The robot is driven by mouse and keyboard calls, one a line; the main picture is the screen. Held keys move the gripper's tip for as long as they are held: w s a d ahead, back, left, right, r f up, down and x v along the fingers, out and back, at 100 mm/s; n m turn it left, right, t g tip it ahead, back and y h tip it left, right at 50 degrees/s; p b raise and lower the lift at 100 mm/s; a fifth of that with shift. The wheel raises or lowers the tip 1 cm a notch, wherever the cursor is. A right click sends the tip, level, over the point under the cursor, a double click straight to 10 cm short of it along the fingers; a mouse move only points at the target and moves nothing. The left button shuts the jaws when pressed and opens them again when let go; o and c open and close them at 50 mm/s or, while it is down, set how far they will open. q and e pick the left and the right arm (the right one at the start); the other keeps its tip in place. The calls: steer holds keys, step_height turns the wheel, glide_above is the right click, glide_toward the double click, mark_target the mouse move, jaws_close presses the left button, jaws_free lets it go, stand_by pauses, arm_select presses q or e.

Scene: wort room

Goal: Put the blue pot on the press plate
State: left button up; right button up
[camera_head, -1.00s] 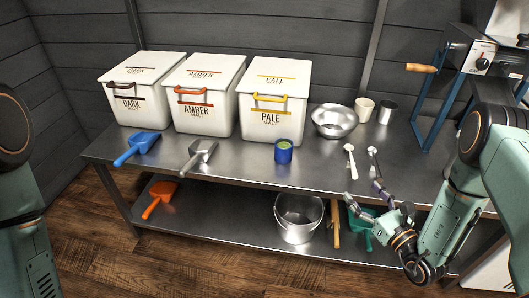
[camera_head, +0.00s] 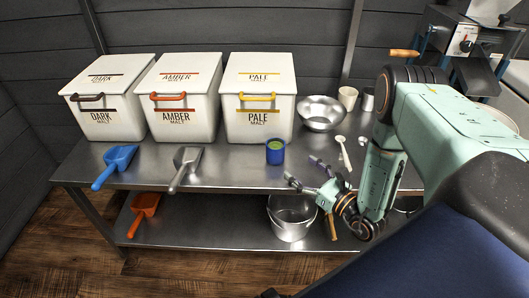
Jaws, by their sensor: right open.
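My right gripper (camera_head: 302,172) is open and empty. Its fingers point left, in front of the table's edge and a little right of and nearer than the pot, apart from it. I cannot make out a press plate for certain; a blue-framed device (camera_head: 460,42) stands at the back right, partly hidden by my right arm. My left gripper is not in view.
Three white malt bins (camera_head: 258,105) line the back of the steel table (camera_head: 225,172). A bucket (camera_head: 290,222) and orange scoop (camera_head: 144,210) sit on the lower shelf.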

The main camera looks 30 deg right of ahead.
mark_target(282, 152)
steer(key=w, duration=0.3)
steer(key=w+b, duration=0.1)
steer(key=shift+w+a, duration=0.3)
steer(key=shift+w, duration=0.45)
steer(key=w, duration=0.2)
steer(key=w+a+b, duration=0.1)
steer(key=w, duration=0.1)
steer(key=shift+w, duration=0.4)
steer(key=shift+w+b, duration=0.35)
steer(key=shift+w, duration=0.1)
steer(key=c, duration=1.4)
steer(key=shift+o, duration=0.2)
step_height(282, 152, up, 10)
steer(key=p, duration=0.4)
